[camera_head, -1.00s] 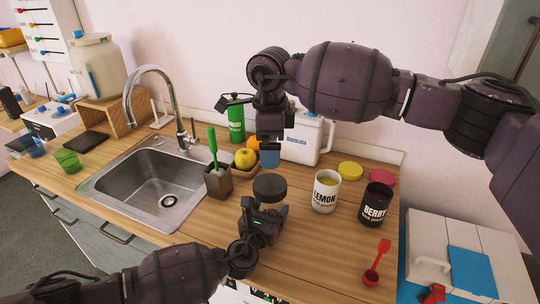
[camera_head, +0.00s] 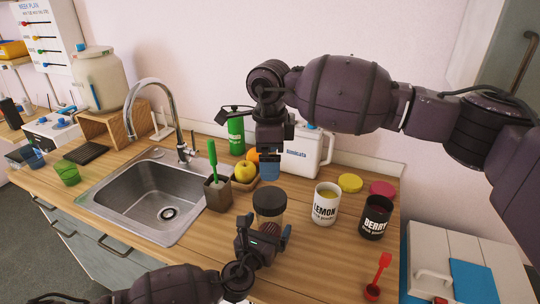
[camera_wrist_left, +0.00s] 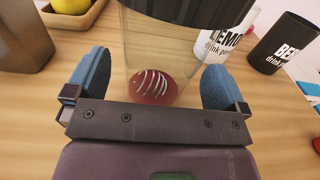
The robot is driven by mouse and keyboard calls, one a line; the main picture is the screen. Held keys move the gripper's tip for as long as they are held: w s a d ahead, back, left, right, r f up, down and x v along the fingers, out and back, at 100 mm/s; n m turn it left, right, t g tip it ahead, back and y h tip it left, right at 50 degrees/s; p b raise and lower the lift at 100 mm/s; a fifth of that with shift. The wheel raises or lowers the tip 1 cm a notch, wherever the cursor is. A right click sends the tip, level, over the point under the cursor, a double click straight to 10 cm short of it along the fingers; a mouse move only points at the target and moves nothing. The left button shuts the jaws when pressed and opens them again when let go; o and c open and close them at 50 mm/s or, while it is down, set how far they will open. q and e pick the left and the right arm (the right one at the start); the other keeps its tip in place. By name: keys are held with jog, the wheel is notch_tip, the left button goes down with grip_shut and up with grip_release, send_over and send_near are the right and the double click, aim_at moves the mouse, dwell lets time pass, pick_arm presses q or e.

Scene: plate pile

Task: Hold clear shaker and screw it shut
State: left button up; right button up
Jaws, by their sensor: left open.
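The clear shaker (camera_head: 269,221) stands upright on the wooden counter with a dark lid (camera_head: 269,199) on top. How tightly the lid sits cannot be told. In the left wrist view the shaker (camera_wrist_left: 150,52) shows a dark red, striped ball inside its base. My left gripper (camera_head: 264,236) is low at the near side of the shaker. Its blue fingers are open on either side of the shaker, with gaps visible. My right gripper (camera_head: 269,169) hangs behind and above the shaker, pointing down; its finger opening is hidden.
A white LEMON tub (camera_head: 325,205) and a black BERRY tub (camera_head: 375,217) stand right of the shaker. A red scoop (camera_head: 376,275) lies nearer. A brush holder (camera_head: 217,193), fruit tray and sink (camera_head: 150,198) are left. A white jug (camera_head: 303,152) stands behind.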

pick_arm(q)
jog(key=v, duration=0.9)
jog(key=shift+w, duration=0.1)
